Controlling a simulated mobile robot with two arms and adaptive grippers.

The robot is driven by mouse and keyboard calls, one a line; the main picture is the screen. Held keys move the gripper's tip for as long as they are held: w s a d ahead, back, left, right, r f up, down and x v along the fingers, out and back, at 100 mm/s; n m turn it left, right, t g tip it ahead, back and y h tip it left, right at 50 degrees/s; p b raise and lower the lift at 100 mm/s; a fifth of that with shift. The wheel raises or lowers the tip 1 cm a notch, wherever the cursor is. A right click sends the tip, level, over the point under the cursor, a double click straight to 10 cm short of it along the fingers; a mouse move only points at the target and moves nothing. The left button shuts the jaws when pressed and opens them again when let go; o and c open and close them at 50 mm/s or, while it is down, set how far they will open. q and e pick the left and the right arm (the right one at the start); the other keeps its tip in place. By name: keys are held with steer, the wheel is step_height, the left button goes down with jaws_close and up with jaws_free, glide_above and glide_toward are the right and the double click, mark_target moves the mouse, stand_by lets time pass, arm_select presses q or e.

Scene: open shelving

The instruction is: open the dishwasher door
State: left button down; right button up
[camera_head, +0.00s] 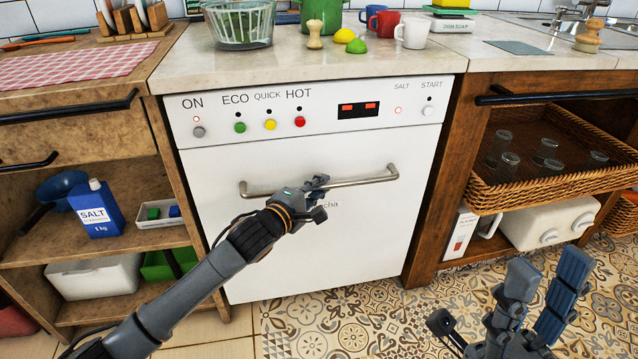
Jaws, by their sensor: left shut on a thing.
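The white dishwasher stands in the middle of the head view, and its door (350,245) looks closed and upright. A metal bar handle (365,180) runs across the upper part of the door. My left gripper (318,185) is at the middle of the handle, shut on it, and hides a part of the bar and some lettering below. My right gripper (535,300) is at the lower right, over the tiled floor, with its fingers spread apart and nothing between them.
A control panel (320,110) with buttons sits above the door. The counter (290,65) above holds a glass bowl, mugs and fruit. Open shelves with a salt box (95,212) stand left, and a wicker basket (550,185) with glasses right. The tiled floor (330,320) in front looks clear.

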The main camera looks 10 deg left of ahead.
arm_select(q)
steer(key=s+d+f+m, duration=0.1)
steer(key=s+f, duration=0.3)
steer(key=s, duration=0.4)
steer(key=s+d+f+m+t, duration=0.1)
steer(key=s+d+f, duration=0.3)
steer(key=s, duration=0.4)
steer(key=s+d+f+t+h+b, duration=0.1)
steer(key=s+d+f, duration=0.2)
steer(key=s, duration=0.5)
steer(key=shift+s+f+m, duration=0.35)
steer(key=shift+f+m, duration=0.05)
steer(key=shift+f, duration=0.45)
